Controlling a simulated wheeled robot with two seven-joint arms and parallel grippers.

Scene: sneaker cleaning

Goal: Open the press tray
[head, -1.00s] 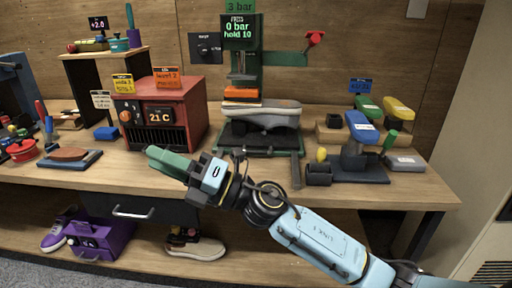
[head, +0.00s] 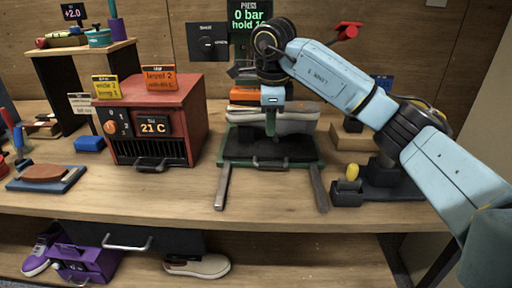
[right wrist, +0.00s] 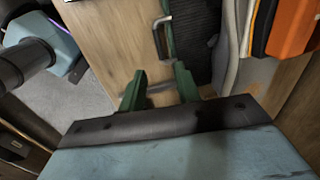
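The press (head: 248,50) stands at the back middle, its sign reading 0 bar. Its tray (head: 312,158) is a green frame with a dark mat at the base, with a small handle (head: 268,166) at the front edge. Two metal rails (head: 222,187) reach forward over the table. A grey sneaker (head: 300,120) sits in the press under an orange block. My right gripper (head: 270,124) points down above the tray, in front of the sneaker. In the right wrist view its green fingers (right wrist: 160,86) are apart and empty, with the handle (right wrist: 160,37) beyond them, untouched. My left gripper is out of view.
A red oven (head: 155,120) stands left of the press. Dark holders with a yellow-topped item (head: 352,173) stand right of the rails, partly behind my right arm. The tabletop between and before the rails is clear. A drawer handle (head: 127,245) shows below the table edge.

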